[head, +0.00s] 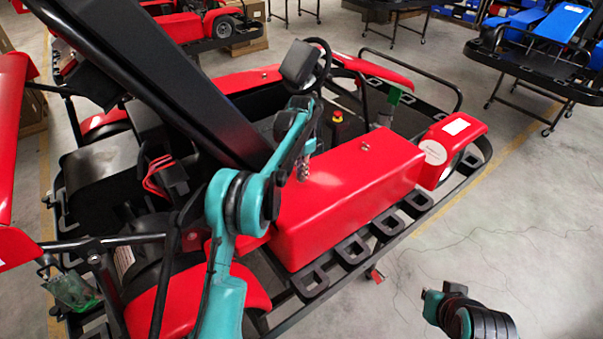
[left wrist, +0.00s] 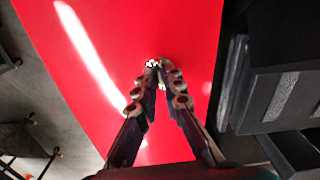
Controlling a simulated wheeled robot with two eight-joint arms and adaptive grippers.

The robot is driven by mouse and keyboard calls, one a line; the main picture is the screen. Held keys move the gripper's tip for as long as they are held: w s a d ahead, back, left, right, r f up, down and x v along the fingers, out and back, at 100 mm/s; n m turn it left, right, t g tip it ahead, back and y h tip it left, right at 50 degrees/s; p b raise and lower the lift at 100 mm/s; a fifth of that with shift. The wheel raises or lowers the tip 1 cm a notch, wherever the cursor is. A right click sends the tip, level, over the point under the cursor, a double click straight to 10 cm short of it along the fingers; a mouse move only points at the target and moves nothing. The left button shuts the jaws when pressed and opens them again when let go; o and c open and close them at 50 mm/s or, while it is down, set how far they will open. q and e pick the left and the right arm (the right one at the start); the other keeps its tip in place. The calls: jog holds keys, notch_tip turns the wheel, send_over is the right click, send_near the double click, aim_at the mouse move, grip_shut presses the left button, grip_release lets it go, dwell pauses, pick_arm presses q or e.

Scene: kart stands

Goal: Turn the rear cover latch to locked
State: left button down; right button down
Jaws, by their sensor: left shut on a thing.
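The red rear cover (head: 345,195) is a long box-shaped panel on the kart's side; it also fills much of the left wrist view (left wrist: 95,75). My left gripper (head: 303,172) points down onto the cover's top near its left part. In the left wrist view the fingertips (left wrist: 154,72) are closed together on a small pale metal piece, the latch (left wrist: 153,63), which shows only just beyond the tips. The fingers hide most of it, so its turn angle cannot be told. A separate small round metal fastener (head: 365,146) sits farther right on the cover.
A steering wheel (head: 319,60) and a red button (head: 337,116) stand behind the cover. A thick black beam (head: 165,70) crosses left of my arm. A black slotted rail (head: 352,249) runs along the near side.

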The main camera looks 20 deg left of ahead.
pick_arm(q)
jog(key=shift+m, duration=0.7)
jog(key=c, duration=1.6)
grip_release()
jog(key=shift+c, duration=0.2)
notch_tip(320, 180, up, 12)
